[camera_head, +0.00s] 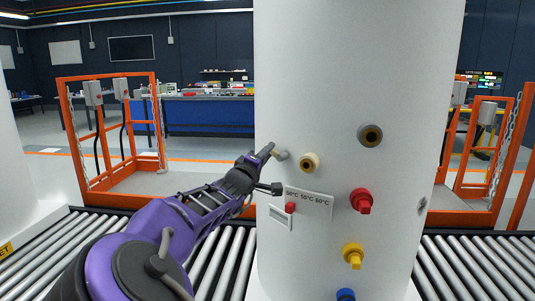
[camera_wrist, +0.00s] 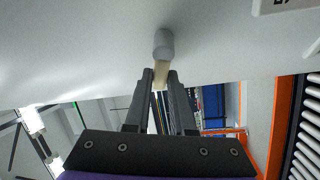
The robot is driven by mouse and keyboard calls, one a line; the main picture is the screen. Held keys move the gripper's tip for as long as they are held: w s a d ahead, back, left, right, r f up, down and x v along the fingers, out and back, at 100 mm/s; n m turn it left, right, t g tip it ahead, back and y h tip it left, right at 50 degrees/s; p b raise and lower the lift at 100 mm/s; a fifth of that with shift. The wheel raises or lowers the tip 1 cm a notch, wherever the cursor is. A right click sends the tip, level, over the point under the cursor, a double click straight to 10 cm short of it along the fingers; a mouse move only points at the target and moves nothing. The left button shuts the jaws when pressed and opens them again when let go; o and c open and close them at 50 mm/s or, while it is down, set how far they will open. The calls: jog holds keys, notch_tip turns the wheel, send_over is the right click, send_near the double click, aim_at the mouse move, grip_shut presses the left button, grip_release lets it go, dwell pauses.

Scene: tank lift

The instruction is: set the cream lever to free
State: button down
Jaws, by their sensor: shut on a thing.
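The cream lever (camera_wrist: 161,71) sticks out from a grey round hub (camera_wrist: 163,44) on the white tank wall. My gripper (camera_wrist: 160,80) has its two fingertips on either side of the lever and is shut on it. In the head view my gripper (camera_head: 267,152) reaches the left side of the white tank (camera_head: 355,90), by the grey hub (camera_head: 281,155). The fingers hide most of the lever there. No "free" marking is readable in either view.
A temperature label (camera_head: 308,204), a red valve (camera_head: 361,200), a yellow valve (camera_head: 353,255) and a blue fitting (camera_head: 346,295) lie lower. Roller conveyors (camera_head: 470,265) flank the tank.

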jog(key=m, duration=0.2)
jog(key=m+h+p, duration=0.1)
jog(key=m, duration=0.1)
jog(key=r+m+t+h, duration=0.1)
jog(key=m, duration=0.1)
jog(key=shift+s+d+r, duration=0.1)
jog(key=shift+s+d, duration=0.15)
jog(key=shift+d, duration=0.1)
jog(key=m+h, duration=0.1)
jog(key=m, duration=0.1)
jog(key=m+h, duration=0.1)
jog(key=m, duration=0.1)
jog(key=m+h+b, duration=0.1)
jog(key=m, duration=0.1)
jog(key=shift+s+d+r, duration=0.2)
jog(key=shift+s+d, duration=0.1)
jog(key=shift+d, duration=0.1)
jog(key=shift+s+d+r+m+g+h+b, duration=0.1)
jog(key=shift+m+g+h+b, duration=0.2)
jog(key=shift+m, duration=0.6)
jog(key=shift+s+d+r+m+g+h+b, duration=0.15)
jog(key=shift+m+g+h, duration=0.25)
jog(key=shift+m, duration=0.5)
jog(key=shift+s+d+f+m+g+h+b, duration=0.1)
jog(key=shift+m+g+h, duration=0.1)
jog(key=shift+m+h, duration=0.5)
jog(key=shift+m, duration=0.4)
jog(key=c, duration=0.8)
grip_release()
jog(key=shift+r, duration=0.1)
